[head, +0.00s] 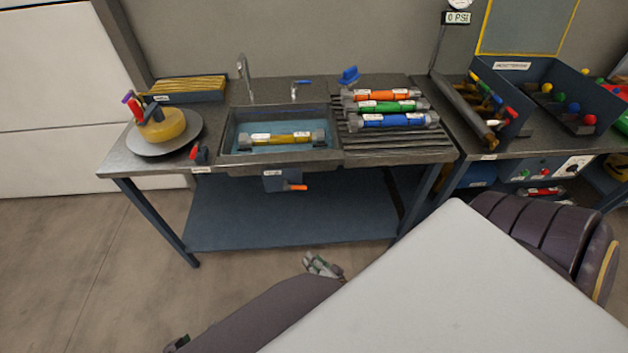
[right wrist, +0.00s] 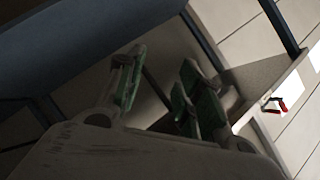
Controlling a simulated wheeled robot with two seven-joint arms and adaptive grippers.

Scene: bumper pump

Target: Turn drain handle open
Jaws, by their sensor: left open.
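A short orange handle (head: 296,187) sticks out to the right from a small labelled box (head: 275,181) under the front of the sink (head: 230,158). I take it for the drain handle; its label is too small to read. My left gripper (head: 322,266) is open, low in front of the bench, below and apart from the handle. My right gripper (right wrist: 158,88) shows in the right wrist view, with its green-padded fingers apart and nothing between them. It cannot be made out in the head view.
The sink holds water and a yellow cylinder (head: 281,139). A rack (head: 395,144) to its right bears orange, green and blue cylinders. A yellow pot on a round plate (head: 166,148) stands at the left. A blue lower shelf (head: 290,215) spans the bench legs. Floor at left is clear.

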